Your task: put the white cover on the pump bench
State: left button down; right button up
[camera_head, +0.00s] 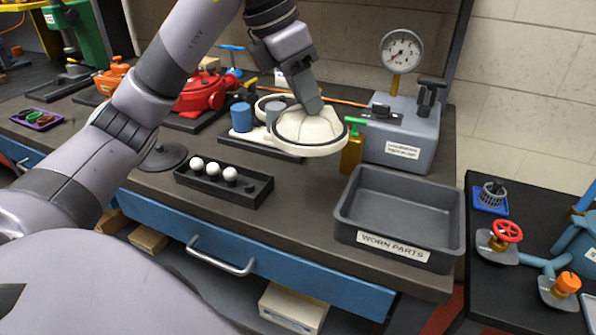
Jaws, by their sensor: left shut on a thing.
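My left gripper (308,102) is shut on the white cover (318,135), a round domed lid with a wide rim. The cover hangs over the right end of the pump bench (273,149), a dark base with white and blue parts. It hides part of that base, and I cannot tell whether it touches anything below. A blue cylinder (241,117) stands at the left of the base, and a white ring (266,104) shows behind the cover. My right gripper is not in view.
A grey bin (350,209) labelled "WORN PARTS" stands at the front right. Close right of the cover are a brass valve with a green handle (353,148) and a grey gauge box (405,135). A black tray with white balls (262,191) lies in front.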

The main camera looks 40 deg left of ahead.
pick_arm(q)
jog(key=shift+f+b, duration=0.75)
jog(key=shift+f, duration=6.45)
jog(key=shift+f, duration=0.1)
jog(key=shift+f, duration=0.15)
jog(key=c, duration=0.8)
grip_release()
